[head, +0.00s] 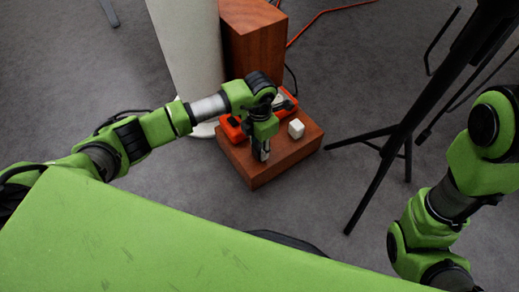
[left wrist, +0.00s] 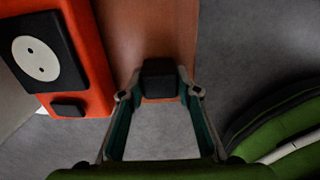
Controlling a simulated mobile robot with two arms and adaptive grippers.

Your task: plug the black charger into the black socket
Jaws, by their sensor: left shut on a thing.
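My left gripper (head: 262,154) points down over the wooden block in the head view. In the left wrist view the left gripper (left wrist: 159,92) is shut on the black charger (left wrist: 160,77), a dark block between its fingertips. I cannot tell whether the charger touches the wood. The black socket (left wrist: 62,76) is a black square with a round white two-hole face on the orange power strip (left wrist: 88,50), to the left of the charger and apart from it. In the head view the orange strip (head: 231,130) is partly hidden by my arm. My right gripper is out of view.
A white charger block (head: 296,128) stands on the low wooden block (head: 289,158), right of my gripper. A taller wooden box (head: 254,45) and a pale column (head: 187,45) stand behind. A black tripod stand (head: 392,145) is at right, with open grey floor between.

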